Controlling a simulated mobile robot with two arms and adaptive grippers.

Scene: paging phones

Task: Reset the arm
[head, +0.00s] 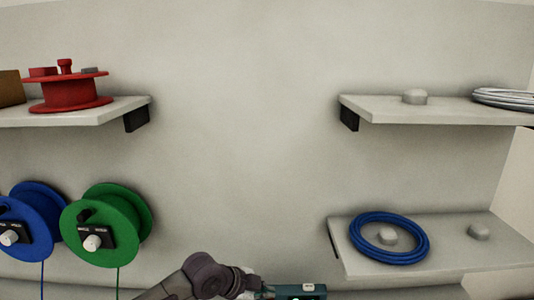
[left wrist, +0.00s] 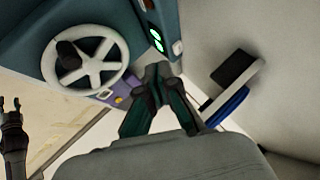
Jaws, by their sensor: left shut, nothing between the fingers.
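My left arm (head: 205,275) comes in at the bottom middle of the head view. Its gripper is partly hidden there, beside a teal device (head: 305,291). In the left wrist view my left gripper (left wrist: 158,74) has its fingertips together, with nothing between them. Its tips show against the lower edge of the teal device, and I cannot tell whether they touch it. A dark shape at the left edge of the left wrist view looks like my right gripper (left wrist: 11,108). Its two tips stand apart with nothing seen between them.
The device has a white handwheel (left wrist: 85,62) and a green-lit display (left wrist: 155,40). Shelves hold a red reel (head: 70,92), a blue cable coil (head: 390,238) and a white coil (head: 505,98). Green (head: 115,220) and blue (head: 30,222) reels hang left. The middle wall is bare.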

